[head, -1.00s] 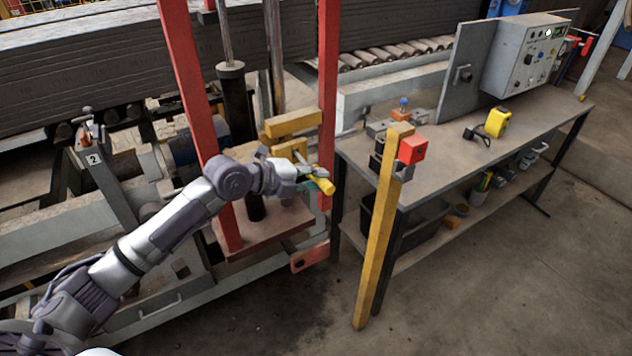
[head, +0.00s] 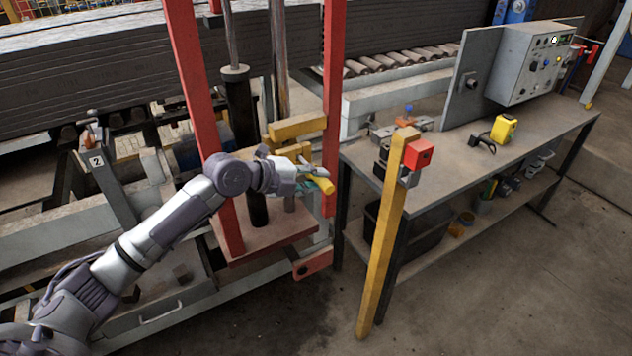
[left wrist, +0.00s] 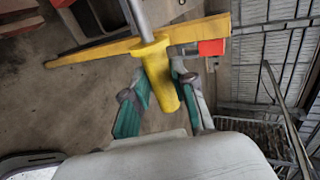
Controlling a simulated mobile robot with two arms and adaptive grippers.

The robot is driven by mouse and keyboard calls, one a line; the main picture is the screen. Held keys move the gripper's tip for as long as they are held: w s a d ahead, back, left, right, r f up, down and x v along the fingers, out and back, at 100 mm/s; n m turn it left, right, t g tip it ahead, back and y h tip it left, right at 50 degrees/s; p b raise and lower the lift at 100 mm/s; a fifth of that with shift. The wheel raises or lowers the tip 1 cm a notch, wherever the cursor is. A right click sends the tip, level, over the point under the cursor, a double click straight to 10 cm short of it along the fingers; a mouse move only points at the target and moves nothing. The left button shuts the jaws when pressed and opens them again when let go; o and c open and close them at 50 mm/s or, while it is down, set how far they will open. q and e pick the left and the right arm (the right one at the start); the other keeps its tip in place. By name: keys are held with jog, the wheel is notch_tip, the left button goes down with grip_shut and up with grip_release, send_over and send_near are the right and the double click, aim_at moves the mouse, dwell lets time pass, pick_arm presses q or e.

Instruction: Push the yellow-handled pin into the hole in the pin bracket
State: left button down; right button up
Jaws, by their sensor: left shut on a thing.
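The yellow-handled pin shows its yellow handle (head: 323,186) in the head view. In the left wrist view the handle (left wrist: 160,78) sits between the teal-padded fingers, with a grey metal shaft (left wrist: 140,16) running out beyond it. My left gripper (head: 309,181) is shut on the handle, in front of the red press frame. Yellow blocks (head: 297,127) on the frame, just above and behind the gripper, look like the pin bracket. Its hole cannot be made out, and I cannot tell whether the shaft touches it. My right gripper is not in view.
A yellow post (head: 382,245) with a red box (head: 418,154) stands to the right of the gripper. Behind it is a workbench (head: 455,160) with a control box (head: 530,62). Red uprights (head: 196,90) flank the black cylinder. The floor at front right is clear.

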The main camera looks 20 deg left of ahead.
pick_arm(q)
jog(key=shift+w+a+b, duration=0.9)
jog(key=shift+a+b, duration=0.25)
jog(key=shift+w+a+b, duration=0.9)
jog(key=shift+a+b, duration=0.25)
dwell(0.9)
jog(key=c, duration=0.9)
grip_release()
jog(key=shift+o, duration=0.2)
jog(key=shift+s+a, duration=0.1)
jog(key=v, duration=1.1)
jog(key=shift+s+r, duration=0.25)
jog(key=shift+s, duration=0.05)
jog(key=shift+a, duration=0.15)
